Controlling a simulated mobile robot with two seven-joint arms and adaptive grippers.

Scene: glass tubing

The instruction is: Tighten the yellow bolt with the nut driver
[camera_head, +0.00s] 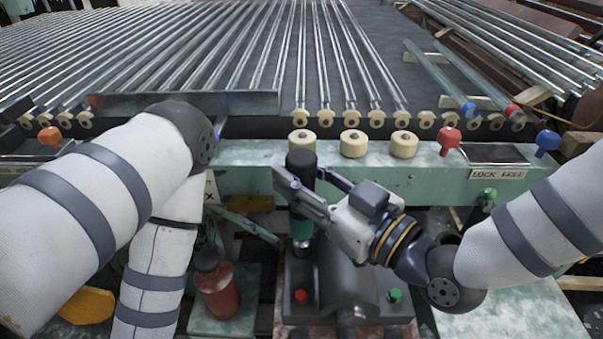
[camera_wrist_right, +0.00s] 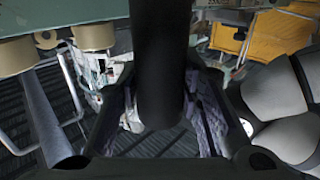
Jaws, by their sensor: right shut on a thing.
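My right gripper (camera_head: 304,184) is shut on the nut driver (camera_head: 301,163), which has a black handle and a teal lower part. The driver stands about upright, its metal end pointing down at the back edge of a dark machine block (camera_head: 340,262). In the right wrist view, the black handle (camera_wrist_right: 160,70) runs between the two fingers. I cannot make out the yellow bolt; I cannot tell whether the driver's end touches one. My left arm comes in from the left and bends down out of the frame; its gripper is not in view.
A red bolt (camera_head: 300,296) and a green bolt (camera_head: 395,295) sit on the block's front. A red bottle (camera_head: 218,288) stands left of it. Behind runs a green rail (camera_head: 245,180) with cream rollers (camera_head: 352,144) and coloured knobs, then rows of glass tubes (camera_head: 335,60).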

